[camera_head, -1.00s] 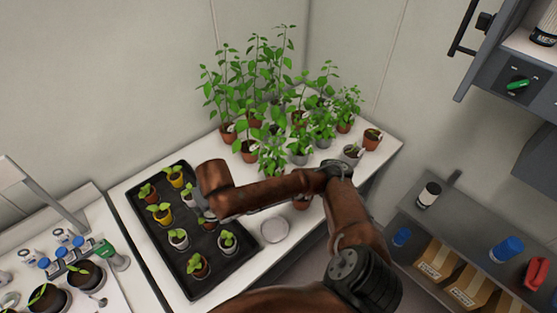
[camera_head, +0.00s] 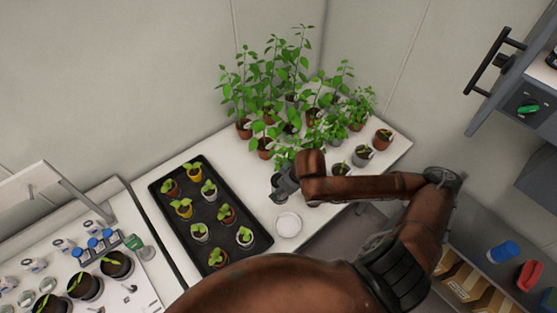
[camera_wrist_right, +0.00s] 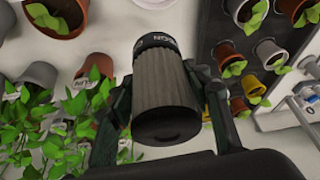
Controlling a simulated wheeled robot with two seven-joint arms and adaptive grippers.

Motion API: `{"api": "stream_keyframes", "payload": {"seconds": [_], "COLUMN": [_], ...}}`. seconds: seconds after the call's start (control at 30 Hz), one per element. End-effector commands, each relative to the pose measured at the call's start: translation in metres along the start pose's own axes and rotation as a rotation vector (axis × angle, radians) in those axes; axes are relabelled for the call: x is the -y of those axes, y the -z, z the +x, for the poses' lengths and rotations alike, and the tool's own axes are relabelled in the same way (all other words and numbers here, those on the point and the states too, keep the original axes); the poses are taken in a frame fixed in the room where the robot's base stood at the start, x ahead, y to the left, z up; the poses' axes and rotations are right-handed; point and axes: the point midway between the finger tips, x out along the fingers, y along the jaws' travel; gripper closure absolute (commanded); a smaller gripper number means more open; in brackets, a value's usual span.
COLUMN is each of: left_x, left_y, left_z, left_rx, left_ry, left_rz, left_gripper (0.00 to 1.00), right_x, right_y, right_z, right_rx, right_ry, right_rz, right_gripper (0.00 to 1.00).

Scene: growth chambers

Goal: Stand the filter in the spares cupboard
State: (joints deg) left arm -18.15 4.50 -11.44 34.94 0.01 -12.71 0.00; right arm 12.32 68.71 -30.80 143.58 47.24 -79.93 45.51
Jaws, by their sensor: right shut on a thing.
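My right gripper (camera_head: 286,187) is over the white bench, between the black seedling tray and the tall plants. In the right wrist view, its two dark fingers (camera_wrist_right: 168,105) are closed on a dark grey ribbed cylinder with a black end and a lettered band, the filter (camera_wrist_right: 162,82). The filter is mostly hidden in the head view. A grey cabinet (camera_head: 530,108) with a black handle and green knob stands at the upper right, cut off by the frame. I cannot tell whether it is the spares cupboard. My left gripper is not in view.
The black tray (camera_head: 163,202) holds several small potted seedlings. Tall potted plants (camera_head: 290,90) crowd the back of the bench. A white round dish (camera_head: 288,224) lies near the front edge. A low shelf (camera_head: 480,250) at the right holds a blue-topped container (camera_head: 503,251) and a red item (camera_head: 529,275).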

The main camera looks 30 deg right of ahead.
Motion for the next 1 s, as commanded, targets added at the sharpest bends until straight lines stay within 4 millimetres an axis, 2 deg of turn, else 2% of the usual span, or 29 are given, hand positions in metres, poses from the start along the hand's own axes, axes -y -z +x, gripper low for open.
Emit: {"api": "stream_keyframes", "payload": {"seconds": [0.07,0.2,0.33,0.4,0.63,0.8,1.0], "left_x": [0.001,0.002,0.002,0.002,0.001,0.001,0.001], "left_y": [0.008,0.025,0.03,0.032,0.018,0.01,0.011], "left_z": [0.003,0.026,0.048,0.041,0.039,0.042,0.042], "left_rx": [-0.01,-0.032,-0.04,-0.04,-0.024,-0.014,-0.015], "left_ry": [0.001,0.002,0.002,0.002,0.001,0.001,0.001], "left_rz": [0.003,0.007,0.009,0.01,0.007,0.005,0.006], "left_gripper": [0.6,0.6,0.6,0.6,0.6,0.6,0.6], "right_x": [-0.002,-0.004,-0.007,-0.011,-0.024,-0.03,-0.035], "right_y": [-0.002,0.004,0.012,0.027,0.067,0.075,0.081], "right_z": [0.002,0.014,0.024,0.033,0.074,0.113,0.134], "right_rx": [-0.001,-0.004,-0.003,-0.001,-0.001,0.0,0.0], "right_ry": [0.002,0.001,0.001,0.006,0.004,0.005,0.003], "right_rz": [-0.01,-0.014,-0.013,-0.007,-0.008,-0.008,-0.009], "right_gripper": [0.84,0.84,0.84,0.84,0.84,0.84,0.84]}}
